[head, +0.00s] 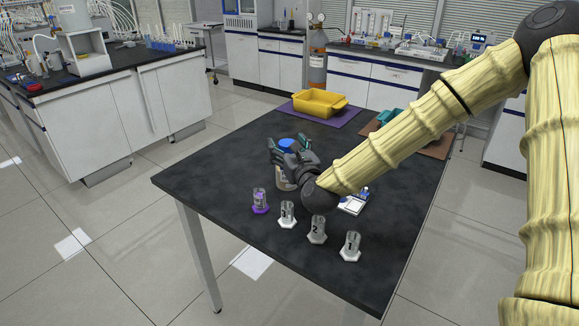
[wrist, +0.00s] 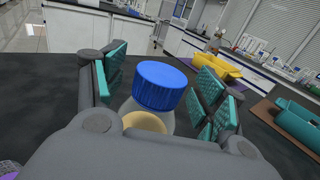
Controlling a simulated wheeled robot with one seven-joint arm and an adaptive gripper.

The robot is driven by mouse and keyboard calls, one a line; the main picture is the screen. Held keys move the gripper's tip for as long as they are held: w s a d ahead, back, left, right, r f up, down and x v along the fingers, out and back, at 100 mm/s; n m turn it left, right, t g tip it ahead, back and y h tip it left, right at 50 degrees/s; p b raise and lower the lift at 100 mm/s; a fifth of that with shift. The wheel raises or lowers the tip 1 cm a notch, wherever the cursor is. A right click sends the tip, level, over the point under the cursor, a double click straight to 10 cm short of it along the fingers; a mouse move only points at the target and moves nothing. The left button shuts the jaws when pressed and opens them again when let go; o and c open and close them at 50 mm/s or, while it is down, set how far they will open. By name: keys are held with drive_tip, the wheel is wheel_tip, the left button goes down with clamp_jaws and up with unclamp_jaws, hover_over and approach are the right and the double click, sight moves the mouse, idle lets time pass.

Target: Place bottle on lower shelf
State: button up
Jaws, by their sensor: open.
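A bottle with a blue screw cap (head: 286,144) stands upright on the dark table (head: 225,172). In the wrist view its blue cap (wrist: 160,84) sits between the two finger pads, with a clear neck and tan contents below. My gripper (head: 289,150) is open around the bottle near its top, with a pad on each side. In the wrist view a gap shows between the cap and the right pad. The gripper hides much of the bottle's body. I cannot make out a lower shelf in either view.
Several small numbered cylinders (head: 317,229) on white bases and a purple one (head: 260,201) stand along the table's front. A yellow bin (head: 319,103) on a purple mat and a teal bin (head: 389,117) on a brown mat lie farther back. The table's left part is clear.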

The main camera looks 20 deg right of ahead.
drive_tip(key=shift+c, duration=0.3)
clamp_jaws()
